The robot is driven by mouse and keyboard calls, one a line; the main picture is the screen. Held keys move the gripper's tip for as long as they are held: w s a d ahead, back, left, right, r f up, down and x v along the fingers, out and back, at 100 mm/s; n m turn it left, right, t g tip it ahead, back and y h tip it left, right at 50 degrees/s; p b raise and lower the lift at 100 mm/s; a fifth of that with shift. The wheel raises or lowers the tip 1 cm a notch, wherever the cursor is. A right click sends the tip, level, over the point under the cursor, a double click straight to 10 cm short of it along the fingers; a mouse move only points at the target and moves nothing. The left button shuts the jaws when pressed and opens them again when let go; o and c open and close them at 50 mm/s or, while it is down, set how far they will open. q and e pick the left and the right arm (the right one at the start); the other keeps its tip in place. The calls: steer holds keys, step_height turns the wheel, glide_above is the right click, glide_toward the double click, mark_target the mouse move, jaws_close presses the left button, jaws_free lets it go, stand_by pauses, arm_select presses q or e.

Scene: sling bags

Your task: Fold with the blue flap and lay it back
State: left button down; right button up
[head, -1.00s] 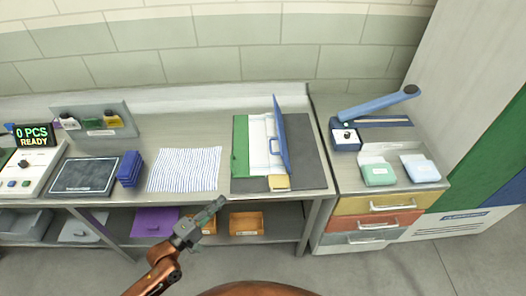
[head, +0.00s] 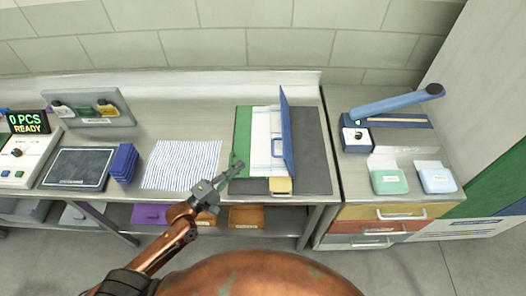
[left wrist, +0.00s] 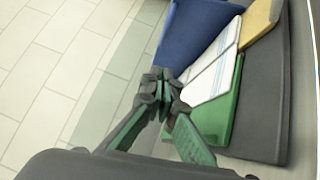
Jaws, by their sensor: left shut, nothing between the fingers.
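The blue flap (head: 287,135) stands nearly upright at the right side of the white panel (head: 262,135) in the head view. It also shows at the top of the left wrist view (left wrist: 195,32). The green flap (head: 242,140) lies flat on the left of the white panel. All rest on a dark grey mat (head: 312,160). A small tan piece (head: 280,185) lies at the front edge. My left gripper (head: 238,166) is shut and empty, close to the front left corner of the green flap. My right gripper is not in view.
A striped cloth (head: 181,164) lies left of the mat, with blue stacked pieces (head: 124,163) and a dark scale plate (head: 78,168) beyond. A blue-handled press (head: 392,105) and two small packs (head: 388,181) stand on the right cabinet. Orange bins (head: 247,216) sit on the shelf below.

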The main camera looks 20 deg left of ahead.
arm_select(q)
steer(key=w+d+r+p, duration=0.1)
steer(key=w+d+p, duration=0.1)
steer(key=w+d, duration=0.5)
steer(key=shift+r, duration=0.15)
steer(key=shift+d, duration=0.15)
